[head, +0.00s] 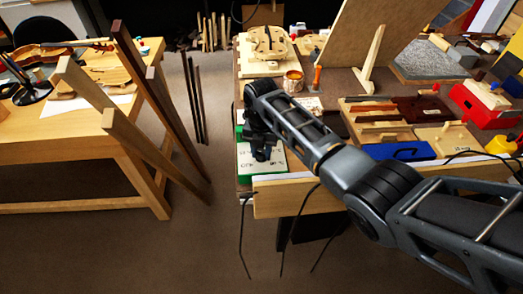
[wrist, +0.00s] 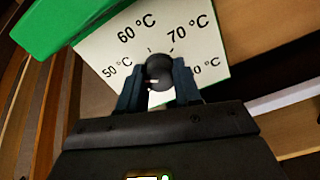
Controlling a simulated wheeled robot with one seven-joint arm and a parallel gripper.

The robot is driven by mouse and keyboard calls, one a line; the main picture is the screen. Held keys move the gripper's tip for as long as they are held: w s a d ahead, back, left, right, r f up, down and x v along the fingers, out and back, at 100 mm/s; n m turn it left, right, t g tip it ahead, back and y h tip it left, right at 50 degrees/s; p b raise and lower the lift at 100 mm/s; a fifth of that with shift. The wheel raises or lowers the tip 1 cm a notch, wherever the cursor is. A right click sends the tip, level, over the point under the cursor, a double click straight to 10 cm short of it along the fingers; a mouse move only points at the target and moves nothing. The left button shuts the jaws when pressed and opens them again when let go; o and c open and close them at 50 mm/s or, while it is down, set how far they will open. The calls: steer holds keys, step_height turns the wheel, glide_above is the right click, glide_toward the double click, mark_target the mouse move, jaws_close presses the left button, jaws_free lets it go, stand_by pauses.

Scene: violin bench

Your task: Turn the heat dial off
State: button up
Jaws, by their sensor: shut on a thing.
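The heat dial (wrist: 159,68) is a dark round knob on a white panel (wrist: 92,50) printed with 50 °C, 60 °C, 70 °C and a partly hidden mark. My gripper (wrist: 159,82) has one finger on each side of the knob and is shut on it. A small light mark shows low on the knob; I cannot tell the setting it points to. In the head view, my gripper (head: 262,152) is over the white panel (head: 271,170) at the workbench's left front corner, and my wrist hides the knob.
A green casing (wrist: 62,22) borders the panel. On the bench behind stand a violin form (head: 270,42) and a small pot (head: 293,81). A wooden tray of tools (head: 345,118) and a blue box (head: 400,151) lie to the right. Slanted wooden boards (head: 130,128) stand to the left.

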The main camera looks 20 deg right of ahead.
mark_target(261, 152)
stand_by(0.4)
steer(key=o, duration=1)
steer(key=shift+o, duration=0.2)
steer(key=shift+r, duration=3.9)
steer(key=shift+s, duration=0.1)
